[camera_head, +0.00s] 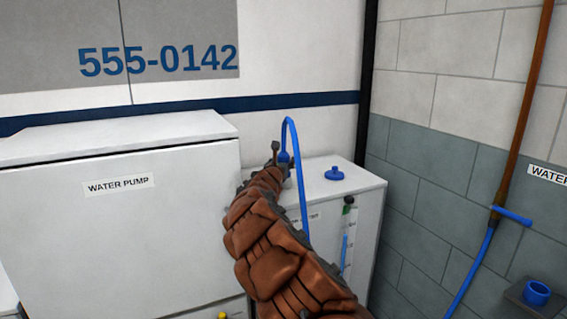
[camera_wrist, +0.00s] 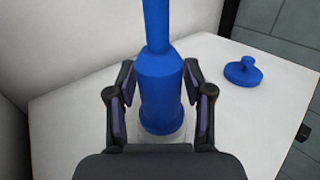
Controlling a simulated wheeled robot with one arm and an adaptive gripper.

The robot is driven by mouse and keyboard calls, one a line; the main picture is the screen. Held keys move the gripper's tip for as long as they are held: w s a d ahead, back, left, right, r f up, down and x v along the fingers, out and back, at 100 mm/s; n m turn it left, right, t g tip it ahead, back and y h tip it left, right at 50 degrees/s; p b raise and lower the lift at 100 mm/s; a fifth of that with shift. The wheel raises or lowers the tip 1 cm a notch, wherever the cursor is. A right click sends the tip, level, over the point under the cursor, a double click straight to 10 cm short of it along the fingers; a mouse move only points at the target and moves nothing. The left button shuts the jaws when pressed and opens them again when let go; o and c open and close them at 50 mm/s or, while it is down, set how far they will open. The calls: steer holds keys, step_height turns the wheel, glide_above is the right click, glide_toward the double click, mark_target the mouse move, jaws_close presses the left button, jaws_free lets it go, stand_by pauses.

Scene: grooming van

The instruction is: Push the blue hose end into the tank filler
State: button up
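The blue hose end (camera_wrist: 160,95) stands upright over the top of the white tank (camera_head: 361,205). My gripper (camera_wrist: 160,88) has a finger on each side of it, and the far ends of the fingers appear to press on its sides. In the head view the hose end (camera_head: 284,157) shows just beyond my gripper (camera_head: 281,163). A pale, see-through ring, seemingly the tank filler (camera_wrist: 168,138), shows around its lower rim. My palm hides the front of it, and I cannot tell how deep the hose end sits.
A blue cap (camera_head: 334,173) lies on the tank top, right of my gripper. A white water pump cabinet (camera_head: 120,220) stands left. The blue hose (camera_head: 303,190) arcs up and drops behind my arm. A pipe with a blue-handled valve (camera_head: 512,214) runs down the right wall.

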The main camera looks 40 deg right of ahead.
steer(key=shift+o, duration=1.3)
steer(key=shift+v, duration=1.4)
steer(key=shift+s+a, duration=0.3)
steer(key=shift+a, duration=0.3)
steer(key=shift+s+a+r, duration=0.1)
steer(key=shift+s+a, duration=0.25)
steer(key=shift+a, duration=0.2)
steer(key=shift+v, duration=3.25)
